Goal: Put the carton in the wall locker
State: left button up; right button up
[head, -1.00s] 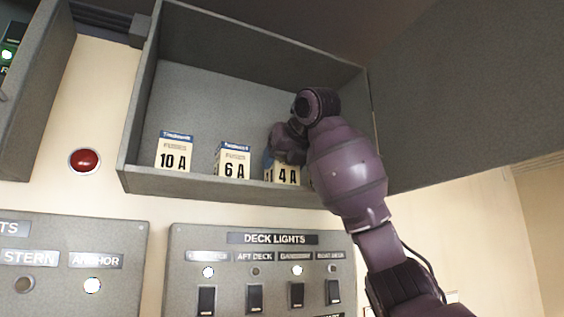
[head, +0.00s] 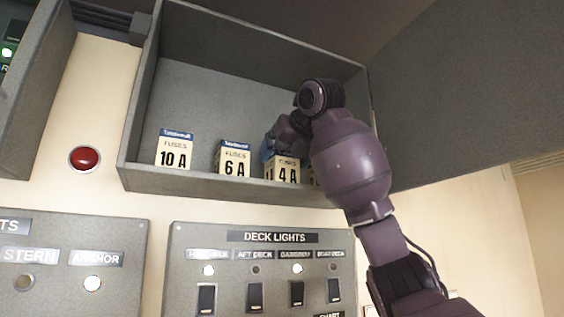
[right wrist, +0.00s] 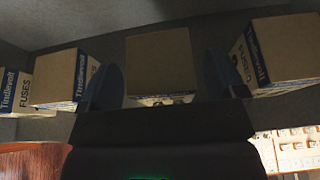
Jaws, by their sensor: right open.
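The wall locker (head: 240,187) is an open grey box on the wall, its door swung to the right. Inside, the carton marked 4 A (head: 283,172) stands on the locker floor, partly covered by my right gripper (head: 272,146). In the right wrist view, a brown carton top (right wrist: 160,62) lies between the two blue fingers of my right gripper (right wrist: 164,75). The fingers are open, with a gap showing on each side. My left gripper is in neither view.
Cartons marked 10 A (head: 174,153) and 6 A (head: 233,160) stand to the left in the locker. Another carton (right wrist: 280,50) stands to the right, mostly hidden in the head view. The open door (head: 465,85) bounds the right side. A switch panel (head: 255,265) sits below.

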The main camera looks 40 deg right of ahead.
pick_arm(q)
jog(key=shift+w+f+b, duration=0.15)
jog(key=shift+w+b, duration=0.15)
jog(key=shift+b, duration=0.2)
pick_arm(e)
jog(key=v, duration=1)
jog(key=shift+s, duration=0.25)
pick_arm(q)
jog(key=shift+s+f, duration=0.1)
pick_arm(e)
jog(key=shift+r, duration=0.1)
